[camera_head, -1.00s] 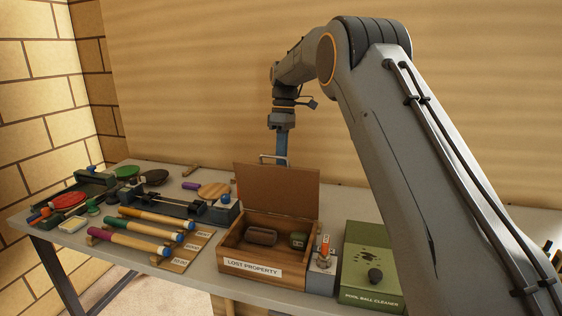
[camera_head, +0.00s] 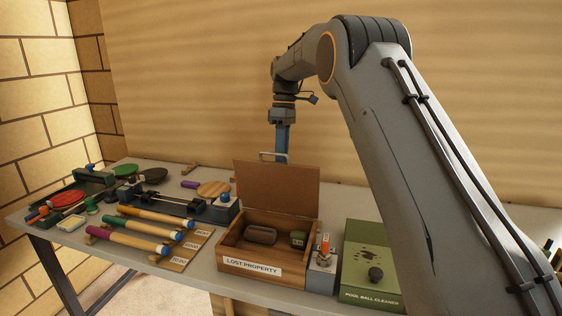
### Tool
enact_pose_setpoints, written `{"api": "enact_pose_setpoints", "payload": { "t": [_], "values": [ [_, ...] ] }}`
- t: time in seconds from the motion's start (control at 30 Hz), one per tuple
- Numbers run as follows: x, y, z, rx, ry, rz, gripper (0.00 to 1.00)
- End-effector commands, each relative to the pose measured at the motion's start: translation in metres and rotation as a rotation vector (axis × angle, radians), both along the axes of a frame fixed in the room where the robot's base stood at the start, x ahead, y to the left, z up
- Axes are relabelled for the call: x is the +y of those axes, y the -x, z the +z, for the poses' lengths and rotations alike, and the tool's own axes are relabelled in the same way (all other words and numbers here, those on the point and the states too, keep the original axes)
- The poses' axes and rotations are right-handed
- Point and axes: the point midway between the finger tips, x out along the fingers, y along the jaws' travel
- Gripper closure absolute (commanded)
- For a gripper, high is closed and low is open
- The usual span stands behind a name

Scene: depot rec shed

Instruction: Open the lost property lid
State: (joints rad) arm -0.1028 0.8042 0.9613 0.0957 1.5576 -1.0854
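The brown wooden lost property box (camera_head: 228,268) stands at the front of the table. Its lid (camera_head: 275,187) is raised, standing nearly upright at the back of the box with its inner face toward me. A pale metal handle (camera_head: 273,155) shows at the lid's top edge. My gripper (camera_head: 282,142) points down just behind the lid's top edge, close to the handle. Its blue fingers overlap in this view and their tips are hidden, so I cannot tell whether it is open or touching the lid. Inside the box are a brown oblong object (camera_head: 261,235) and a small green object (camera_head: 298,239).
A green pool ball cleaner (camera_head: 371,285) and a small grey device with an orange-topped part (camera_head: 324,262) stand right of the box. Several coloured-handled rods (camera_head: 137,228), bats and a grey-black device (camera_head: 178,206) fill the left. A wall stands close behind.

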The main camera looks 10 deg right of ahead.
Motion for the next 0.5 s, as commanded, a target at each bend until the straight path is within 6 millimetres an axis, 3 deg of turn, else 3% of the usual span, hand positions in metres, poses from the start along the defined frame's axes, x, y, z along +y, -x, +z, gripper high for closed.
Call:
{"api": "enact_pose_setpoints", "payload": {
  "t": [0.3,0.5],
  "values": [
    [-0.003,-0.011,0.046,-0.002,0.000,0.001,0.72],
    [-0.004,-0.012,0.063,-0.001,-0.001,0.001,0.72]
  ]
}}
